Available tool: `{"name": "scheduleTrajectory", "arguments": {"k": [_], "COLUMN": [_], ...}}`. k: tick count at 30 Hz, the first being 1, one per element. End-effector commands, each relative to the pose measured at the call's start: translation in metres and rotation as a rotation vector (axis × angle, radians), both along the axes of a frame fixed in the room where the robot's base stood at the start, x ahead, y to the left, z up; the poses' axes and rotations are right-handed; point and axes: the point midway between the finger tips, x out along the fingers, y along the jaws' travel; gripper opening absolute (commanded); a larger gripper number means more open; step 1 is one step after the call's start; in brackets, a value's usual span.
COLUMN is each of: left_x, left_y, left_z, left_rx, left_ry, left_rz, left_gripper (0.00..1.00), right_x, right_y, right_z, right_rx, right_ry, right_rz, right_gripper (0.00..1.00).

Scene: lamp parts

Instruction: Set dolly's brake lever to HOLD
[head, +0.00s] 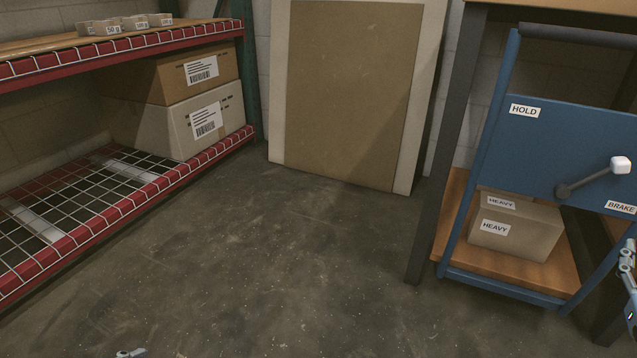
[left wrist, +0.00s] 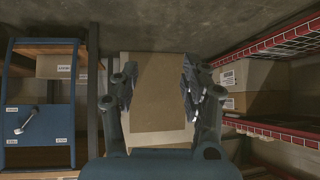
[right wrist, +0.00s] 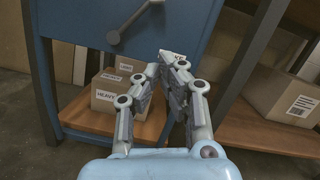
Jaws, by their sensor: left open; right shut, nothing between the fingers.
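The blue dolly panel (head: 545,150) stands at the right of the head view. A HOLD label (head: 524,110) is at its upper left and a BRAKE label (head: 620,207) at its lower right. The brake lever (head: 590,179) has a grey arm and white knob (head: 620,165); it points right and slightly up, away from HOLD. In the right wrist view the lever arm (right wrist: 130,20) shows but its knob is out of frame. My right gripper (right wrist: 165,68) is shut and empty, below and right of the lever's pivot. My left gripper (left wrist: 158,70) is open and empty, far from the dolly.
Boxes marked HEAVY (head: 515,228) sit on a low wooden shelf behind the dolly frame. A red-edged rack (head: 195,165) with cartons stands at the left. A brown board (head: 350,90) leans on the back wall. The floor (head: 270,270) between is clear.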

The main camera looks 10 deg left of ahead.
Motion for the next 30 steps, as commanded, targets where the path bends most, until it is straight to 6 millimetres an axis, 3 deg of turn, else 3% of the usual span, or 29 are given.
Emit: {"name": "scheduleTrajectory", "arguments": {"k": [1,5,20,25,30], "left_x": [-0.009,-0.023,-0.026,-0.029,-0.034], "left_y": [0.000,0.000,0.000,-0.001,-0.002], "left_z": [-0.018,-0.034,-0.037,-0.045,-0.054], "left_rx": [-0.001,0.000,-0.001,-0.002,-0.004], "left_ry": [0.025,0.059,0.060,0.015,-0.082], "left_rz": [0.000,0.000,-0.001,-0.004,-0.011], "left_gripper": [0.46,0.46,0.46,0.46,0.46], "right_x": [0.003,0.011,0.017,0.035,0.069], "right_y": [-0.002,-0.004,-0.004,-0.008,-0.013], "right_z": [-0.016,-0.021,-0.018,-0.016,-0.009], "right_rx": [-0.007,-0.015,-0.017,-0.017,-0.016], "right_ry": [0.002,-0.005,-0.011,-0.010,-0.011], "right_rz": [0.002,0.003,0.002,0.003,0.002], "right_gripper": [0.00,0.00,0.00,0.00,0.00]}}
